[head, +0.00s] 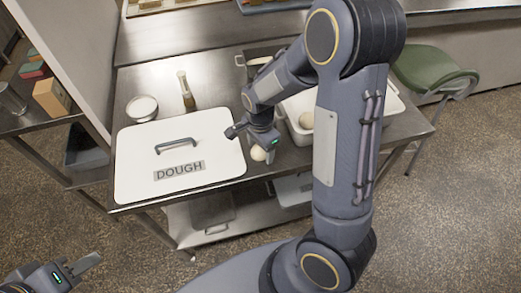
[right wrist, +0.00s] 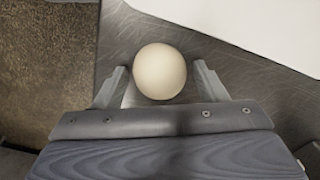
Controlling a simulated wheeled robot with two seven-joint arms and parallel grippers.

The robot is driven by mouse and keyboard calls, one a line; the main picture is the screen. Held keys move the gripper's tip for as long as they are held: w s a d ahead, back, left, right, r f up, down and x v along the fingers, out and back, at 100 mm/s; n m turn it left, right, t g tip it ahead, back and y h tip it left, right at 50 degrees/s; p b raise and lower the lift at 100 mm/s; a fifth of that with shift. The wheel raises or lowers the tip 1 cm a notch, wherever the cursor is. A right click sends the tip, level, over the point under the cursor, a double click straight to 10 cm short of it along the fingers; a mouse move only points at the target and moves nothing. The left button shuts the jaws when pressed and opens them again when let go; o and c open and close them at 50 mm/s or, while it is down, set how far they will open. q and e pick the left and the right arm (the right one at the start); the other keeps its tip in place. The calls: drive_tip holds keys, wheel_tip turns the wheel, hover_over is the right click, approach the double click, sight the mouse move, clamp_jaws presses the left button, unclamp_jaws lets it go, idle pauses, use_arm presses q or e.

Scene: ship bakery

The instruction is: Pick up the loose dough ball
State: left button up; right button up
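The loose dough ball (head: 257,153) is pale and round and sits on the steel table near its front edge, right of the white DOUGH lid (head: 215,150). My right gripper (head: 264,160) points down over it. In the right wrist view the ball (right wrist: 160,72) lies between the two fingertips of the gripper (right wrist: 162,85), with a gap on each side. The fingers are open and not touching it. My left gripper (head: 84,264) is low at the left, away from the table; its finger opening is unclear.
A white tray (head: 290,124) right of my right gripper holds another dough ball (head: 306,120), partly hidden by my arm. A bowl of white powder (head: 142,107) and a bottle-like brush (head: 187,92) stand behind the lid. A green stool (head: 432,68) stands at the right.

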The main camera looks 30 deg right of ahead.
drive_tip(key=c, duration=0.8)
drive_tip(key=shift+r, duration=0.2)
